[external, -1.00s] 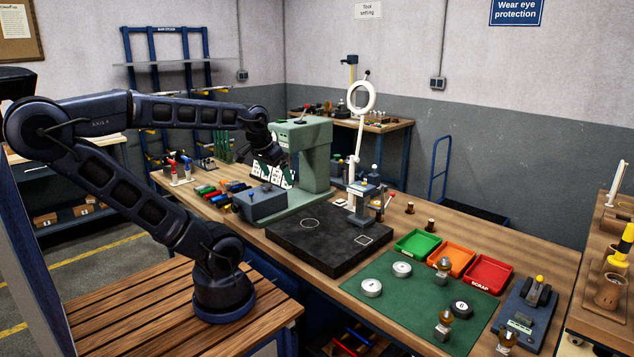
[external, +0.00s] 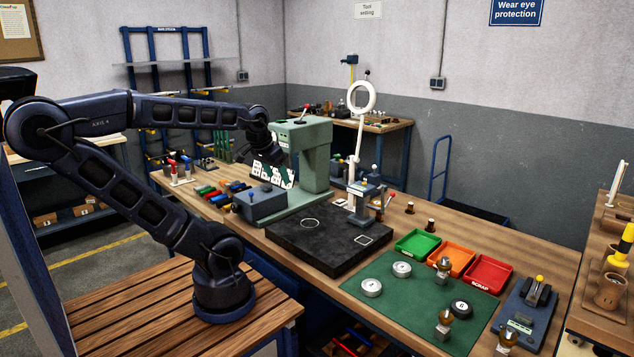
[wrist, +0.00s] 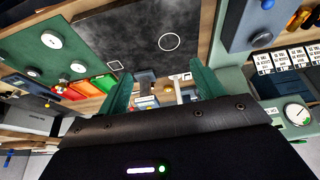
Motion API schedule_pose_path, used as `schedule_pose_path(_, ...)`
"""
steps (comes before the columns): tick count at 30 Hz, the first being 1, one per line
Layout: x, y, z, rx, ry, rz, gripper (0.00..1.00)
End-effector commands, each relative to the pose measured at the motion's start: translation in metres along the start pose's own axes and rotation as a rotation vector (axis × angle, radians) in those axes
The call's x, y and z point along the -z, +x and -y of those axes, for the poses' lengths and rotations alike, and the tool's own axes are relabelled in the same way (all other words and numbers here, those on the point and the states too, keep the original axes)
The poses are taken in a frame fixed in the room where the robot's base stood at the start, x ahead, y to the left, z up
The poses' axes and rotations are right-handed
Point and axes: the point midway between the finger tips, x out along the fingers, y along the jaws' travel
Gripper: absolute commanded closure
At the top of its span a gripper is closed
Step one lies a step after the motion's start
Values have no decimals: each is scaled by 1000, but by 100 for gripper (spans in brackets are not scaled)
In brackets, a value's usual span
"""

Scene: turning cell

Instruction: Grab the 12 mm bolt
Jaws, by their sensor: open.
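I cannot pick out the 12 mm bolt with certainty in either view. In the external view the end of my arm hangs in front of the green machine, high above the bench and well left of the mat.
Green (external: 417,242), orange (external: 456,259) and red (external: 489,273) trays sit behind the mat. A blue-grey box (external: 262,206) stands below my gripper.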

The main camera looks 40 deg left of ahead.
Motion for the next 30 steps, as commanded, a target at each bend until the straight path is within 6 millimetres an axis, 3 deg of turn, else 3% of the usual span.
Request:
schedule_pose_path(10,2,0,-1,-1,5,0,42)
schedule_pose_path(14,15,4,-12,-15,46,2,42)
schedule_pose_path(17,34,11,-32,-34,108,5,42)
schedule_pose_path(23,74,30,-91,-86,263,5,42)
schedule_pose_path(30,103,55,-179,-154,445,3,42)
